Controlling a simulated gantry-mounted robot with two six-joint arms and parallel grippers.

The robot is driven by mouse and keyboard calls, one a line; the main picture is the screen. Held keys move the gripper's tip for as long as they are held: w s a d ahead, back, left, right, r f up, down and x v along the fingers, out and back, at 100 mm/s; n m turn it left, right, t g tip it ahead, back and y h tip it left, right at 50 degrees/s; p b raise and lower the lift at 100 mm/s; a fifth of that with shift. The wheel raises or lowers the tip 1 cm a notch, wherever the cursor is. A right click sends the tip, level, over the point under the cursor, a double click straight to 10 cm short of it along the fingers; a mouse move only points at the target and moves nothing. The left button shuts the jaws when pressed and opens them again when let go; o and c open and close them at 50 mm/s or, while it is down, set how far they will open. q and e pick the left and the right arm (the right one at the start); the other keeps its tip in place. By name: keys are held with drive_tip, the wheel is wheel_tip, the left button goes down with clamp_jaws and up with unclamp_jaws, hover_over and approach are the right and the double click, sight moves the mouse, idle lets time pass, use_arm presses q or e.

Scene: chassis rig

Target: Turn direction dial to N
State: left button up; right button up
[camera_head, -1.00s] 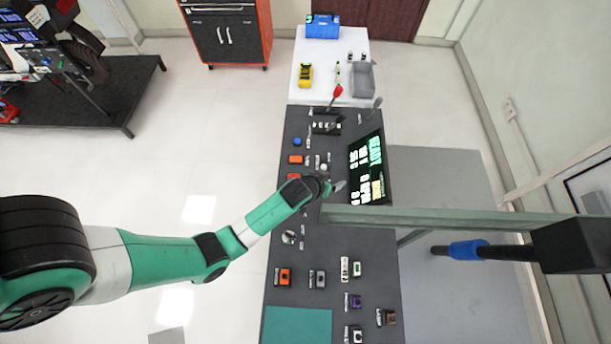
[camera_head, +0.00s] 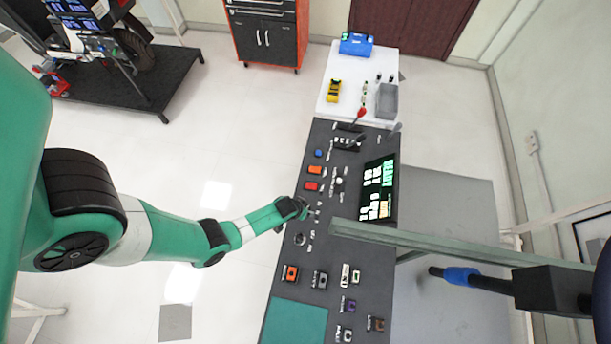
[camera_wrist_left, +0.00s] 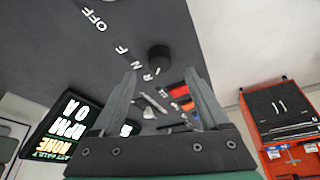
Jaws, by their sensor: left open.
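In the left wrist view a round black knob (camera_wrist_left: 159,57) stands on the dark panel, with the white letters F, N and R beside it. An OFF label lies further up and left. My left gripper (camera_wrist_left: 163,82) is open, with its two fingers apart and nothing between them. The knob appears just beyond and between the fingertips, with no contact visible. In the head view my left gripper (camera_head: 308,207) is over the left edge of the console (camera_head: 335,255), below the red button. My right gripper is not in view.
A lit screen (camera_head: 378,188) stands on the console's right side. A grey-green bar (camera_head: 430,240) crosses the right side.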

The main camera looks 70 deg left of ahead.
use_arm(q)
drive_tip(key=b+x, duration=0.2)
drive_tip(key=x, duration=0.2)
drive_tip(key=shift+w+f, duration=0.1)
drive_tip(key=shift+f, duration=0.2)
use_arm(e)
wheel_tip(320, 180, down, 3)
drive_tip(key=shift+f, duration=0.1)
use_arm(q)
drive_tip(key=shift+c, duration=0.3)
clamp_jaws()
